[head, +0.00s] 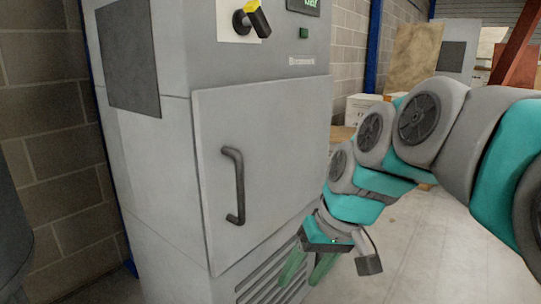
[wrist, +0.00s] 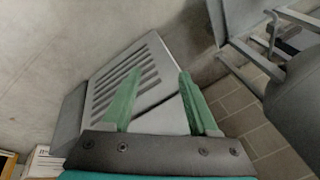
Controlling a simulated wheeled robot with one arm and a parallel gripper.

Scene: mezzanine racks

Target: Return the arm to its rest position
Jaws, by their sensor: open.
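My gripper (head: 307,268) is at the end of my teal and grey arm, which reaches in from the right in the head view. Its two green fingers are apart and nothing is between them. The fingers point down, in front of the lower part of a grey cabinet (head: 262,175). In the wrist view my gripper (wrist: 160,98) is also open and empty, with the cabinet's slotted vent panel (wrist: 125,85) behind the fingers. I cannot tell how far the fingertips are from the cabinet.
The cabinet door has a dark handle (head: 235,186) and looks shut. A yellow and black knob (head: 253,18) sits above it. Brick wall (head: 50,140) stands to the left. White boxes (head: 362,106) are behind the arm. The floor (head: 425,240) at the right looks clear.

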